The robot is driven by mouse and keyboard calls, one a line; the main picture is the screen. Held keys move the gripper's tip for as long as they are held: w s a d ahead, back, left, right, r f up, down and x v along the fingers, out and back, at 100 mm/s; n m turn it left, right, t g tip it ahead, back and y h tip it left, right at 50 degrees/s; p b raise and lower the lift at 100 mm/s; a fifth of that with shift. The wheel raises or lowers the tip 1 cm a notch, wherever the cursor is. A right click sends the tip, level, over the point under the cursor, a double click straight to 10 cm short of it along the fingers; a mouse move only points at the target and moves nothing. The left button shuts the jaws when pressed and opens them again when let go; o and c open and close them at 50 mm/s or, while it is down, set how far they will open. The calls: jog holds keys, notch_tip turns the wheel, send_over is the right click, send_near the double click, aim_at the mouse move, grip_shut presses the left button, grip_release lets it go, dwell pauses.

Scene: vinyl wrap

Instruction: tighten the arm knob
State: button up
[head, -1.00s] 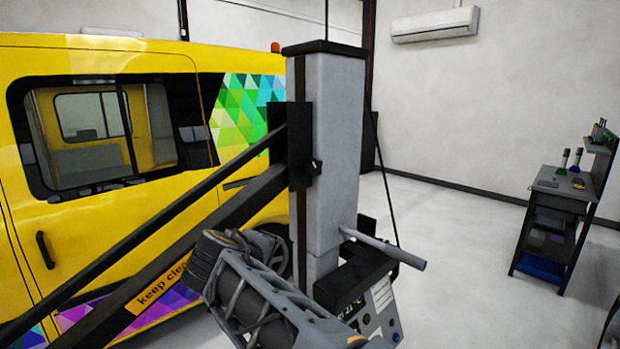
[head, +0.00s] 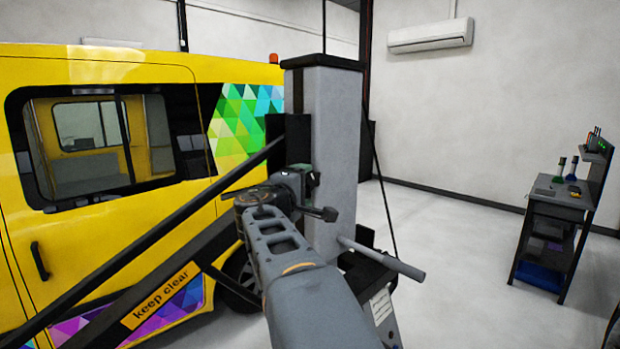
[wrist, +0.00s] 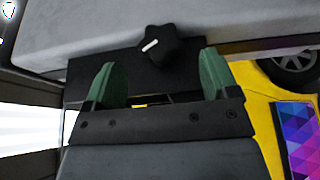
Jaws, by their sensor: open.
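The arm knob (wrist: 160,45) is black and lobed, with a white mark on its face. It sits on a dark bracket (wrist: 85,75) against a grey column. My gripper (wrist: 160,76) has two green fingers, spread apart with nothing between them. The knob lies just beyond the fingertips, roughly midway between them, and no contact shows. In the head view my gripper (head: 304,180) is in front of the grey column (head: 335,120), and my arm and gripper hide the knob.
Two dark slanting bars, one with a "keep clear" label (head: 160,297), run from the column to the lower left. A grey rod (head: 385,258) sticks out at the column's right. A yellow van (head: 110,75) stands behind. A workbench (head: 555,215) stands far right, with open floor before it.

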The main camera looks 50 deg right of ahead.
aim_at(311, 181)
jog(key=shift+p+x, duration=0.4)
jog(key=shift+x, duration=1.7)
